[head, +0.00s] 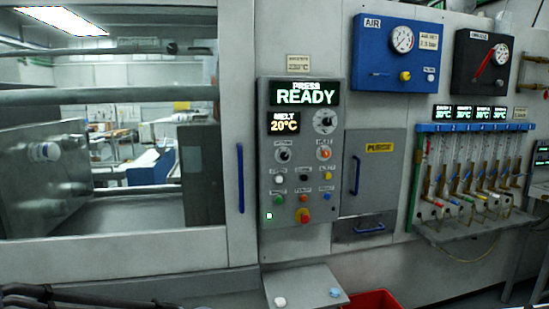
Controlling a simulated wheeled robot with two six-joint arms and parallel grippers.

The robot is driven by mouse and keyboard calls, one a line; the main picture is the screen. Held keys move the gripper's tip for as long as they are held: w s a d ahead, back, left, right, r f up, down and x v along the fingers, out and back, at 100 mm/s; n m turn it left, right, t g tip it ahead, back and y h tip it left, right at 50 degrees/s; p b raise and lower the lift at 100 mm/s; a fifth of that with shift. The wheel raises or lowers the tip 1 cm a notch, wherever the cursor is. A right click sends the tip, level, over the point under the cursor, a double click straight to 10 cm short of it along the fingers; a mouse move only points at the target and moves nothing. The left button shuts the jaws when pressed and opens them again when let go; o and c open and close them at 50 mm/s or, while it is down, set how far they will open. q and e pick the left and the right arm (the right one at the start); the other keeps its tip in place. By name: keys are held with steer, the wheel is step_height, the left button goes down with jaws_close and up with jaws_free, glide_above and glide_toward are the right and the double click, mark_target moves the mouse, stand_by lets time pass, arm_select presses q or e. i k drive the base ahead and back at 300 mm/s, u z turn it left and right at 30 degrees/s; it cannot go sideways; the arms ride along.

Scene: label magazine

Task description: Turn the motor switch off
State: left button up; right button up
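The grey press control panel (264,150) stands in the middle of the head view. Its upper display (305,96) reads PRESS READY, and a smaller one (285,123) reads MELT 20°C. Two rotary switches sit side by side below: a black and white one on the left (284,155) and an orange-lit one on the right (324,155). Their small labels are blurred; the right one seems to read HEAT. I cannot tell for sure which switch is the motor switch, or its setting. Neither of my grippers is in view.
A grey shelf (305,285) juts out under the panel. A PURGE door (372,172) is at right, a windowed door with a blue handle (240,178) at left.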

mark_target(284, 156)
steer(key=u, duration=0.3)
steer(key=i, duration=1.05)
steer(key=u, duration=0.1)
